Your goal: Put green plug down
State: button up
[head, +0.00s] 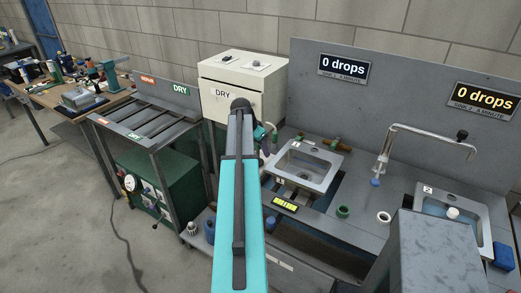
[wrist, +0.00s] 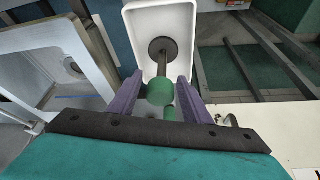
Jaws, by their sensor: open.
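In the wrist view, a green plug (wrist: 160,93) with a green round end sits between the two purple fingers of my gripper (wrist: 160,80). A stem seems to run from it to a dark round disc (wrist: 163,48) over a white tray (wrist: 130,22). The fingers are open, one on each side of the plug; I cannot tell whether either touches it. Whether the plug rests on the tray floor is unclear. In the head view, my gripper (head: 266,138) is partly hidden behind my arm, and I cannot make out the plug there.
A metal sink (head: 306,167) lies right of my gripper, with a tap (head: 420,140) further right. A green ring (head: 343,211) and a white ring (head: 384,217) lie on the counter. A pale cabinet (head: 235,68) stands behind, and a drying rack (head: 148,120) stands to the left.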

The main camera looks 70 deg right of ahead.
jog(key=b+v, duration=0.3)
jog(key=v, duration=0.8)
jog(key=shift+r, duration=0.4)
jog(key=shift+a, duration=0.1)
dwell(0.4)
jog(key=w+a+f+n+y, duration=0.1)
jog(key=w+a+f+n, duration=0.3)
jog(key=w+a+f, duration=0.65)
jog(key=w+a+f+n+y, duration=0.1)
jog(key=w+a+f+n, duration=0.45)
jog(key=a+f, duration=0.8)
jog(key=w+a+f+n+y, duration=0.15)
jog(key=w+a+f, duration=0.25)
jog(key=a+f, duration=0.7)
jog(key=s+a+f+n+g, duration=0.1)
jog(key=s+a+f+n, duration=0.2)
jog(key=a+f, duration=0.5)
jog(key=s+a+f+n+g, duration=0.1)
jog(key=s+a+f+n, duration=0.25)
jog(key=a, duration=0.85)
jog(key=s+a+f+n, duration=0.2)
jog(key=s+a+f, duration=0.2)
jog(key=s+a, duration=0.2)
jog(key=s+a+f+n+g, duration=0.1)
jog(key=s+a+f+n, duration=0.2)
jog(key=s+a, duration=0.4)
jog(key=shift+s+a+f+n+g+y, duration=0.3)
jog(key=shift+s+a+f+n+y, duration=0.1)
jog(key=shift+s, duration=0.3)
